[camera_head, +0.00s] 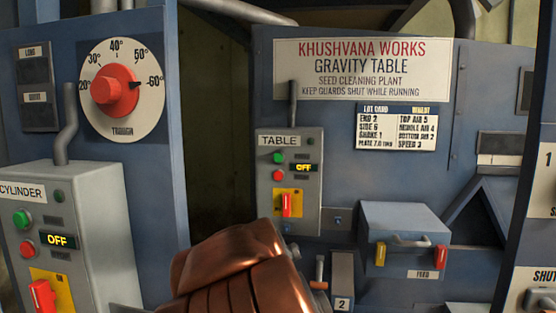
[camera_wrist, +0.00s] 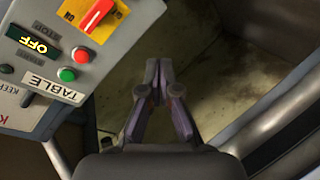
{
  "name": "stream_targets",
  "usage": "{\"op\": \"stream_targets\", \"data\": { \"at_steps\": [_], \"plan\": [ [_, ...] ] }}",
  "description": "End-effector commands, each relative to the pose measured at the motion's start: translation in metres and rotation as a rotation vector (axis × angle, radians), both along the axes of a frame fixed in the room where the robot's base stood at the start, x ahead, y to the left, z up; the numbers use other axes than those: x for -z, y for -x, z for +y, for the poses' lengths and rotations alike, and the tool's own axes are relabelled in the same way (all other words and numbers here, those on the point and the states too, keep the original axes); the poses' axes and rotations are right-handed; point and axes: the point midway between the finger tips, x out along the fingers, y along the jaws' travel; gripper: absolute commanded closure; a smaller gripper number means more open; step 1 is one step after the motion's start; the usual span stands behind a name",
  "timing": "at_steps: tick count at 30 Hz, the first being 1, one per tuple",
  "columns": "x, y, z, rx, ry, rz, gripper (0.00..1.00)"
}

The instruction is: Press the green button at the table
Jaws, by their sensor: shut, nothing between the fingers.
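The TABLE control box (camera_head: 311,215) is grey and stands on the blue machine front in the head view. Its green button (camera_head: 278,157) sits at upper left, above a red button (camera_head: 278,175), beside a display reading OFF (camera_head: 304,167). In the wrist view the box appears upside down at upper left, with the green button (camera_wrist: 67,75) near its edge. My gripper (camera_wrist: 158,64) is shut and empty in the wrist view, right of the box in the picture and apart from the button. My copper-coloured arm hides the gripper in the head view.
A red switch on a yellow plate (camera_head: 297,198) is low on the TABLE box. A CYLINDER box (camera_head: 97,215) with its own green button (camera_head: 22,218) stands at left. A feed box (camera_head: 405,218) juts out at right. A dark gap (camera_head: 215,120) lies between the blue panels.

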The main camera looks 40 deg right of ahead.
Motion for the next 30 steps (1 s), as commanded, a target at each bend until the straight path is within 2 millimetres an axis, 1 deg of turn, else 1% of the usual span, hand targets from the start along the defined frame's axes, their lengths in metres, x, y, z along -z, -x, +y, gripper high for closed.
{"op": "stream_targets", "data": {
  "at_steps": [1, 3, 6, 10, 12, 15, 19, 22, 25, 30],
  "plan": [
    [-0.013, -0.005, -0.017, -0.003, 0.074, -0.025, 1.0],
    [-0.034, -0.013, -0.036, -0.017, 0.188, -0.062, 1.0],
    [-0.065, -0.022, -0.057, -0.042, 0.357, -0.11, 1.0],
    [-0.099, -0.03, -0.077, -0.078, 0.573, -0.16, 1.0],
    [-0.117, -0.032, -0.083, -0.099, 0.69, -0.187, 1.0],
    [-0.136, -0.035, -0.087, -0.131, 0.843, -0.218, 1.0],
    [-0.152, -0.035, -0.086, -0.166, 1.0, -0.252, 1.0],
    [-0.159, -0.035, -0.084, -0.185, 1.082, -0.271, 1.0],
    [-0.162, -0.034, -0.083, -0.196, 1.126, -0.281, 1.0],
    [-0.164, -0.034, -0.081, -0.202, 1.148, -0.288, 1.0]
  ]
}}
